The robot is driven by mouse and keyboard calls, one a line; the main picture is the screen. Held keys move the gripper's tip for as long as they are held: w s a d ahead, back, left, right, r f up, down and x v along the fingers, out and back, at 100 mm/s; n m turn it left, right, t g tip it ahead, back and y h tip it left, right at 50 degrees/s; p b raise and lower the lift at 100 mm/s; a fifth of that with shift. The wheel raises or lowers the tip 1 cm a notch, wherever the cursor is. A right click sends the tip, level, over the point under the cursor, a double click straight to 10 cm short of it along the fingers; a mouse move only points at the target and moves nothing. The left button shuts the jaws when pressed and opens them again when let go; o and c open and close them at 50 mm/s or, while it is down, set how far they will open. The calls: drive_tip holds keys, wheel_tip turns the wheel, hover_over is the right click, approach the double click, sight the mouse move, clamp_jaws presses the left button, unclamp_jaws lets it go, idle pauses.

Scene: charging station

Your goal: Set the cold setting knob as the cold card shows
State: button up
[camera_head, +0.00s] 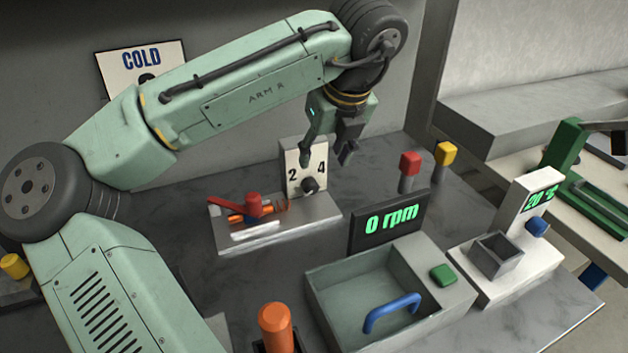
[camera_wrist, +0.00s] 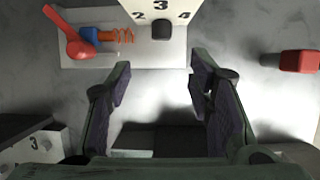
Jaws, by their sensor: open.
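The white card marked COLD (camera_head: 141,60) is on the back wall at upper left. My arm hides its lower part, so its setting cannot be read. A dark knob (camera_head: 310,185) sits on an upright white numbered plate (camera_head: 292,160), between 2 and 4. In the wrist view the same knob (camera_wrist: 162,28) is below the 3. My gripper (camera_head: 326,157) is open and empty, above and in front of this plate, apart from the knob. A second white block (camera_wrist: 38,150) with 3 and 4 shows at lower left in the wrist view. I cannot tell which dial is the cold one.
A red lever with an orange spring (camera_wrist: 122,36) is left of the knob. Red (camera_head: 410,163) and yellow (camera_head: 446,153) capped posts stand to the right. The 0 rpm display (camera_head: 390,221) and an open basin (camera_head: 350,290) are in front.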

sight(313, 190)
drive_tip(key=x, duration=1.2)
drive_tip(key=shift+d+f, duration=0.1)
drive_tip(key=shift+c, duration=0.3)
clamp_jaws()
